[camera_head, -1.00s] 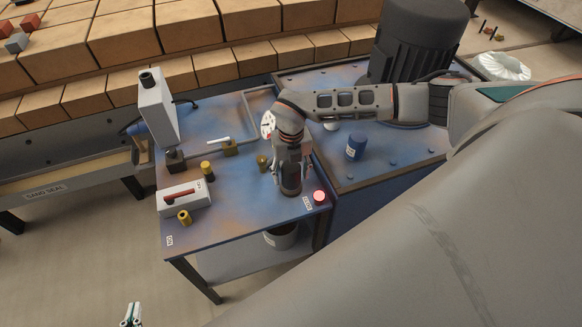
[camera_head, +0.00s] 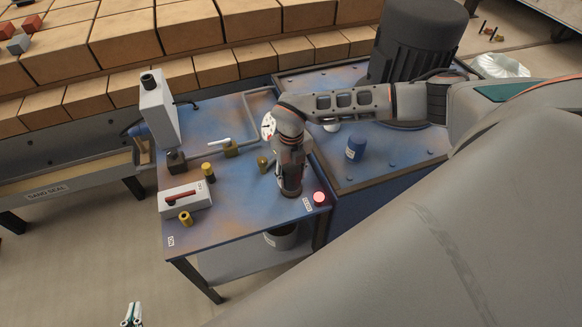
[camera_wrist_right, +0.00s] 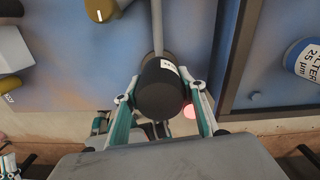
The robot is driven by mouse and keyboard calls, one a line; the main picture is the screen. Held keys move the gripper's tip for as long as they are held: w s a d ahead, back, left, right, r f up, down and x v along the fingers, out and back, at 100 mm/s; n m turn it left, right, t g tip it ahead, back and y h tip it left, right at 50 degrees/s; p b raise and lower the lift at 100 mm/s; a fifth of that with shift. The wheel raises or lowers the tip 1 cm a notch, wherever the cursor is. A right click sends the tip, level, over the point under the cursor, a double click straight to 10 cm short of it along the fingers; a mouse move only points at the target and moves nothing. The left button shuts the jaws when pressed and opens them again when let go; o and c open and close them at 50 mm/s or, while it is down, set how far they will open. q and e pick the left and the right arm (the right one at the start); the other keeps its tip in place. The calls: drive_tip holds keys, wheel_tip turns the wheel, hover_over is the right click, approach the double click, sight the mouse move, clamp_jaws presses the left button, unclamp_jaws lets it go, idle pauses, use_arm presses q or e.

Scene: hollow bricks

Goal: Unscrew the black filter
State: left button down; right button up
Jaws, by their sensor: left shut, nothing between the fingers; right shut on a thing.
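The black filter (camera_wrist_right: 162,88) is a dark cylinder with a white label, between the fingers of my right gripper (camera_wrist_right: 160,97) in the right wrist view. A grey pipe runs to its far end; whether the thread still holds cannot be told. In the head view my right gripper (camera_head: 290,172) is over the front right of the blue table, with the dark filter (camera_head: 291,188) partly hidden beneath it. My left gripper (camera_head: 131,318) is shut and empty at the bottom edge, away from the table.
A blue filter can (camera_head: 355,148) stands on the bench at right. A red lit button (camera_head: 319,198) is close beside the right gripper. The table's front middle is clear.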

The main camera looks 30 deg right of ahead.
drive_tip(key=n+p, duration=0.1)
drive_tip(key=n, duration=0.1)
drive_tip(key=shift+r+n, duration=0.1)
drive_tip(key=shift+n, duration=0.2)
drive_tip(key=shift+n+p, duration=0.35)
drive_tip(key=shift+n, duration=0.65)
use_arm(q)
drive_tip(key=shift+w+r, duration=0.2)
drive_tip(key=shift+r, duration=0.85)
use_arm(e)
drive_tip(key=shift+n, duration=0.6)
drive_tip(key=shift+n+p, duration=0.4)
drive_tip(key=shift+n, duration=0.3)
use_arm(q)
drive_tip(key=shift+r, duration=0.35)
use_arm(e)
drive_tip(key=shift+n, duration=0.7)
